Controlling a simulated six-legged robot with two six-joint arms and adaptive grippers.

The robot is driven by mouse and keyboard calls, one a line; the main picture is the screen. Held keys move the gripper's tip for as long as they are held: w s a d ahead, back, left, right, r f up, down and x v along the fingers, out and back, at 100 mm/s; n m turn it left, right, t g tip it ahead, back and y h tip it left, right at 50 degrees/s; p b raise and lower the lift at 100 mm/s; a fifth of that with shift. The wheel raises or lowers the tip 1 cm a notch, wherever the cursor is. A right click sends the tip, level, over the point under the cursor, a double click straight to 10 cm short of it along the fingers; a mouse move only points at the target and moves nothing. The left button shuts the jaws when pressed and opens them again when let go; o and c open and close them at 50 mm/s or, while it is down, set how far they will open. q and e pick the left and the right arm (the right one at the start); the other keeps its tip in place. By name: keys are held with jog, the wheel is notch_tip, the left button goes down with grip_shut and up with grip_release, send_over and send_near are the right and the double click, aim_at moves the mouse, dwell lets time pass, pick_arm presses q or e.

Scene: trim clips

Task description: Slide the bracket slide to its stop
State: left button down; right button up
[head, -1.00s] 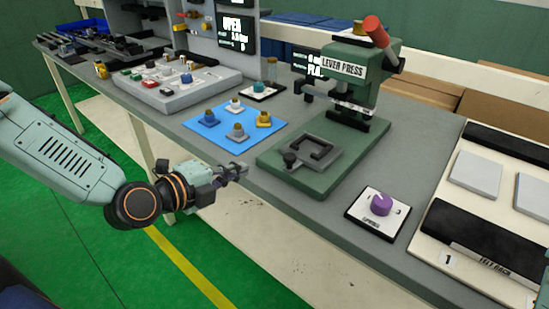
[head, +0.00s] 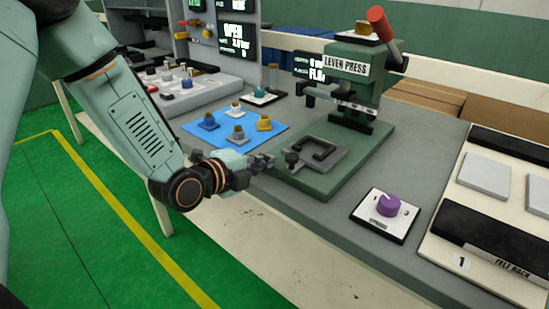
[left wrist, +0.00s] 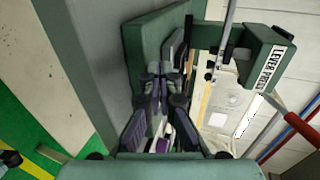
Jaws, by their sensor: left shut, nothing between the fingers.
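The bracket slide (head: 322,153) is a dark grey, frame-like piece with a cut-out, lying on the green base of the lever press (head: 350,75). A small black knob (head: 292,158) stands at its left corner. My left gripper (head: 268,160) is shut and empty, at the left edge of the green base, just left of the knob. I cannot tell whether it touches the knob. In the left wrist view, the closed fingers (left wrist: 160,72) point over the green base and hide most of the slide. My right gripper does not show.
A blue mat (head: 215,142) with several coloured knobbed pieces lies left of the press. A purple dial (head: 389,204) on a white plate is at the front right. The grey bench between is clear.

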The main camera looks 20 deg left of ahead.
aim_at(284, 152)
pick_arm(q)
jog(key=shift+w+d, duration=0.3)
jog(key=shift+w, duration=0.6)
jog(key=shift+w+d, duration=0.3)
jog(key=shift+w, duration=0.55)
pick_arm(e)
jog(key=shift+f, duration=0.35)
pick_arm(q)
jog(key=shift+w, duration=0.1)
